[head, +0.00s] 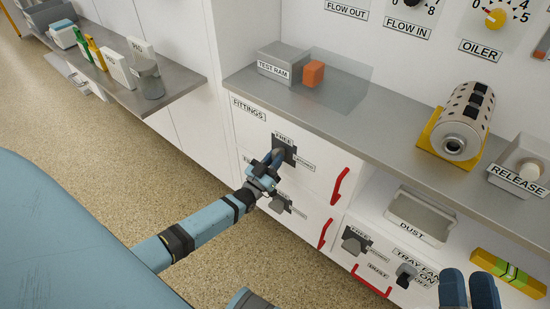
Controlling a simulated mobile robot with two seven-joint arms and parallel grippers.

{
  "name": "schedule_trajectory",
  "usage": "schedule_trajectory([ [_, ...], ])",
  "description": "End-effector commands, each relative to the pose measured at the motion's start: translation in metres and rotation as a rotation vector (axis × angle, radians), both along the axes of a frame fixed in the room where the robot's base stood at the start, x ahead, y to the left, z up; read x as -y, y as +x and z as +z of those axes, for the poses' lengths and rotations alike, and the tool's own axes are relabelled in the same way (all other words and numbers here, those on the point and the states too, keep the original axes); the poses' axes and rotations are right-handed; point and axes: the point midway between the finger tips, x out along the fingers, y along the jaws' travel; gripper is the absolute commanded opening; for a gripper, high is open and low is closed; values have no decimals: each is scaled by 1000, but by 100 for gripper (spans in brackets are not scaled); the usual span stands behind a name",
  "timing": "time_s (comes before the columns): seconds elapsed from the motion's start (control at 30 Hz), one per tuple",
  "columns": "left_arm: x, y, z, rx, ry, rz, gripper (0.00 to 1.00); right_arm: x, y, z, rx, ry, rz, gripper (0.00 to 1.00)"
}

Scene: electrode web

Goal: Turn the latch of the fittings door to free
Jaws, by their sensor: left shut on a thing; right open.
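The fittings door (318,165) is a white front under the grey counter, with a "FITTINGS" label at its upper left and a red handle at its right. Its latch (289,141) has a dark plate below a "FREE" label, with another label to its right that is too small to read. My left gripper (271,160) is shut on the latch's knob, which it mostly hides, so I cannot tell the latch's position. The door looks shut. My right gripper (469,290) is open and empty at the bottom right, near the tray fan switch.
Below is another front with its own latch (280,202) and red handle (325,233). A dust latch (355,241) and the tray fan switch (406,274) are at lower right. The counter (330,118) overhangs the door and holds a test ram box (283,62).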

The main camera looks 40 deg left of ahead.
Motion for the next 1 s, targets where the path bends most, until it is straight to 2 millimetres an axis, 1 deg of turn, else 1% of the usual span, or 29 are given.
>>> schedule_trajectory([
  [0.13, 0, 0, 0, -1, -3, 0, 0, 0, 0, 0, -1, 0, -1, 44],
  [0.17, 0, 0, 0, -1, -3, 0, 20, 0, 0, 0, -1, 0, -1, 44],
  [0.2, 0, 0, 0, -1, -3, 0, 30, 0, 0, 0, -1, 0, -1, 44],
  [0.27, 0, 0, 0, -1, -2, -1, 43, 1, 0, 0, -1, 0, -1, 44],
  [0.53, 0, -1, 0, -1, -1, 0, 44, 1, 0, 0, -1, 0, -2, 44],
  [0.67, -1, -9, -4, -3, -1, 0, 44, 1, 0, 2, -5, -6, -2, 44],
  [0.77, -2, -23, -9, -5, -1, 0, 44, 2, 2, 0, -22, -20, -6, 44],
  [0.83, -3, -37, -15, -5, -1, 0, 44, 4, 3, -3, -40, -34, -13, 44],
  [1.0, -5, -74, -30, -5, -1, 0, 44, 7, 2, -19, -105, -72, -23, 44],
])
